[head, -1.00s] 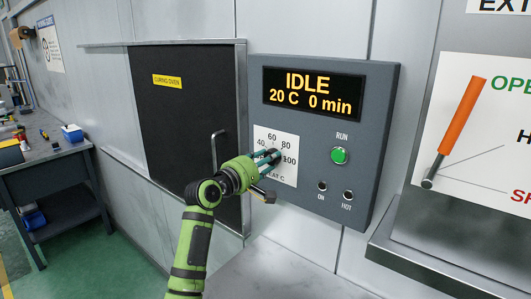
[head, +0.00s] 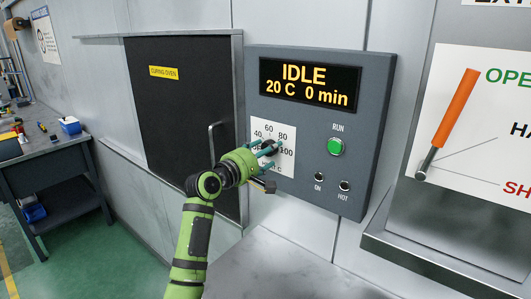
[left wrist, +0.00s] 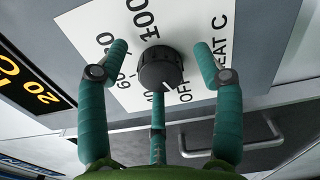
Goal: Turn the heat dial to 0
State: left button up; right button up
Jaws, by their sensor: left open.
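The heat dial is a round black knob, partly hidden in the head view (head: 267,147) and clear in the left wrist view (left wrist: 160,69). It sits on a white scale plate (head: 288,168) marked OFF, 40, 60, 80 and 100. The white mark on the knob points toward the OFF and 40 side; its exact setting is hard to tell. My left gripper (head: 268,150) is open at the dial. In the left wrist view its teal fingers (left wrist: 158,75) stand spread around the knob, with gaps on both sides. My right gripper is not in view.
The control panel has a display (head: 310,86) reading IDLE, 20 C, 0 min. A green RUN button (head: 336,147) and ON and HOT lamps are right of the dial. The dark curing oven door (head: 175,120) is left. An orange-handled lever (head: 455,110) stands far right.

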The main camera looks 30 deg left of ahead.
pick_arm(q)
jog(key=s+a, duration=0.1)
jog(key=s, duration=1.1)
